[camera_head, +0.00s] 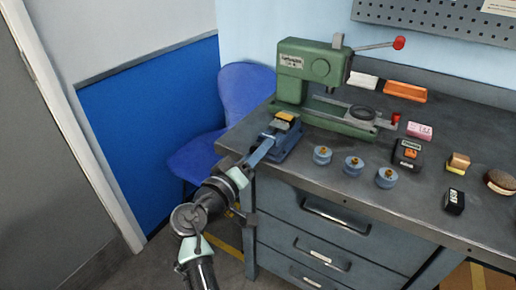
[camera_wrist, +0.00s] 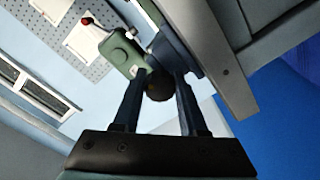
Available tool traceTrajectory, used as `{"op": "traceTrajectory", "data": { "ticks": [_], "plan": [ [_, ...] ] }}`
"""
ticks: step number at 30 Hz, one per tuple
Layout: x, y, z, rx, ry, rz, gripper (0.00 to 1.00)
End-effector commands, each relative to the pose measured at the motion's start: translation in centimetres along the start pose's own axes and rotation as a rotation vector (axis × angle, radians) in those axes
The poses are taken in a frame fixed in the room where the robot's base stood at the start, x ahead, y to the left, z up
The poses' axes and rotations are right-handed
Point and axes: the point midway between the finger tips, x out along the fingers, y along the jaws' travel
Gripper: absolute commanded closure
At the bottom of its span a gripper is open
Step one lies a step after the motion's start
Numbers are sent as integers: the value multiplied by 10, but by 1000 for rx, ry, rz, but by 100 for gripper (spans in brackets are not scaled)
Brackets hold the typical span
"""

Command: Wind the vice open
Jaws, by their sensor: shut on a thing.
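The blue vice (camera_head: 283,139) stands on the front left corner of the bench, left of the blue knobbed pots and in front of the green press. A yellowish block (camera_head: 285,116) shows at its top. My gripper (camera_head: 260,152) reaches the vice's near side from the lower left. In the wrist view my gripper (camera_wrist: 160,82) has its two fingers on either side of a dark round knob (camera_wrist: 158,88), shut on it. The knob appears to be the end of the vice's handle. Part of the vice body (camera_wrist: 178,52) shows behind it. The jaw gap is too small to tell.
The green press (camera_head: 309,65) with a red-tipped lever stands behind the vice. Several blue pots (camera_head: 354,164) sit to the right. A grey drawer cabinet (camera_head: 310,225) is below the bench top. A blue chair (camera_head: 240,95) stands close on the left.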

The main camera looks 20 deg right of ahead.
Motion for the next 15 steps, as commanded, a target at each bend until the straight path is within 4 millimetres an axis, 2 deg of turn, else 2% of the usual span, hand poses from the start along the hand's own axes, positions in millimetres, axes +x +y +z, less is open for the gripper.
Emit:
{"op": "traceTrajectory", "data": {
  "ticks": [15],
  "plan": [
    [0,2,-1,-495,-1,-2,100]
  ]
}}
